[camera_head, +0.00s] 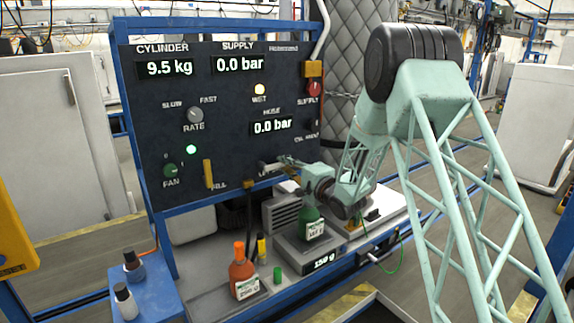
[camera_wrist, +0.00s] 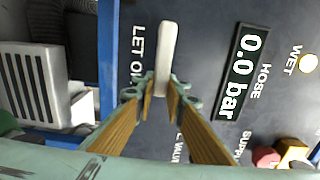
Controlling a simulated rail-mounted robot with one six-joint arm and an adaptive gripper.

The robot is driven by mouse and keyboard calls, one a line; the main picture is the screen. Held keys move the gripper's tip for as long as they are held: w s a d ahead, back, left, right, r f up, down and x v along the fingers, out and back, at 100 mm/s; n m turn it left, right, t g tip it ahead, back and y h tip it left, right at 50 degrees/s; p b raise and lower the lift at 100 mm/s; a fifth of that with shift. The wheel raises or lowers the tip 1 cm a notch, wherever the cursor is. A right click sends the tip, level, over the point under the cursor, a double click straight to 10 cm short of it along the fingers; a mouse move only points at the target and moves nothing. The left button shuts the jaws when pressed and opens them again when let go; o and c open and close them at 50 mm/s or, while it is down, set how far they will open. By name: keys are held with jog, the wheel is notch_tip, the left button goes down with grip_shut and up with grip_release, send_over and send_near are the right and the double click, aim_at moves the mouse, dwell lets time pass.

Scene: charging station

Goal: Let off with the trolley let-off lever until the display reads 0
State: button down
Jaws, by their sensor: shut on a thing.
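The pale let-off lever (camera_wrist: 166,50) stands out from the dark panel in the wrist view, beside lettering that begins "LET O". My gripper (camera_wrist: 160,90) is shut on the lever's near end, one finger on each side. In the head view my gripper (camera_head: 272,164) reaches in from the right to the lower edge of the panel (camera_head: 225,145), where it hides most of the lever. The hose display (camera_head: 271,126) reads 0.0 bar, and it reads the same in the wrist view (camera_wrist: 246,72). The supply display (camera_head: 240,65) reads 0.0 bar. The cylinder display (camera_head: 170,68) reads 9.5 kg.
The wet lamp (camera_head: 260,90) is lit. A yellow fill lever (camera_head: 208,174) hangs left of my gripper. Below stand an orange bottle (camera_head: 242,272) and a green bottle (camera_head: 311,224) on a scale whose display (camera_head: 321,262) shows 150 g. Two small bottles stand on a blue box (camera_head: 150,290).

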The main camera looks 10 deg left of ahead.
jog(key=shift+f, duration=0.15)
jog(key=c, duration=2.6)
grip_release()
jog(key=shift+d, duration=0.1)
jog(key=v, duration=1.2)
